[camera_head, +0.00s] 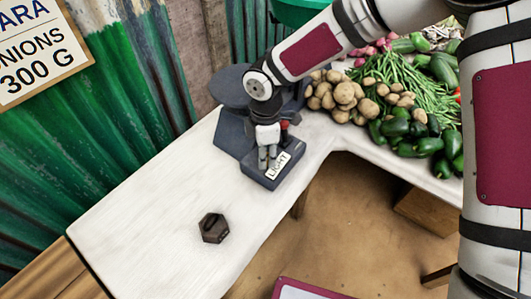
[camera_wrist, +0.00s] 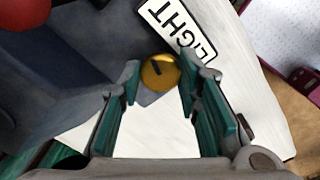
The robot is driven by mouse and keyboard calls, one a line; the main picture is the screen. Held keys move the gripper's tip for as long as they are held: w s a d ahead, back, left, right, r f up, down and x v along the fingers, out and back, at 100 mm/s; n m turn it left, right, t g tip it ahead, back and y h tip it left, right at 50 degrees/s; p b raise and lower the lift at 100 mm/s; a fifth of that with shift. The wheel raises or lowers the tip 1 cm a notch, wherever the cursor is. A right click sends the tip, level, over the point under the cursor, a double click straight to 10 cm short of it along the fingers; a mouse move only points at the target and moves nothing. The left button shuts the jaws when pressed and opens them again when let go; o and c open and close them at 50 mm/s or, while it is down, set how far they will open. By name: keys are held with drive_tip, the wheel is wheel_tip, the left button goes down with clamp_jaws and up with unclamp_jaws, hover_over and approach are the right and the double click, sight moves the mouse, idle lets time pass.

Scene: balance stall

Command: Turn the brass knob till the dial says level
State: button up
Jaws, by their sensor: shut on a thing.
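The balance (camera_head: 233,133) is a dark blue-grey scale on the white counter. Its dial plate (camera_head: 279,165) reads LIGHT, and the same plate (camera_wrist: 178,28) shows in the wrist view. The round brass knob (camera_wrist: 160,73) has a dark slot across its face and sits just beside the plate. My gripper (camera_head: 268,158) points down at the front of the balance. In the wrist view my gripper's fingers (camera_wrist: 158,82) are on either side of the knob, shut on it. The knob is hidden in the head view.
A dark hexagonal weight (camera_head: 214,228) lies on the white counter (camera_head: 150,222), which is otherwise clear at the left. Potatoes (camera_head: 343,95), green beans (camera_head: 400,78) and green peppers (camera_head: 415,140) are heaped at the right. A red part (camera_head: 284,125) shows beside my wrist.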

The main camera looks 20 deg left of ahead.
drive_tip(key=m+b, duration=0.1)
drive_tip(key=m, duration=0.4)
drive_tip(key=shift+m, duration=0.3)
idle(0.5)
drive_tip(key=o, duration=1.1)
drive_tip(key=shift+o, duration=0.2)
wheel_tip(320, 180, up, 12)
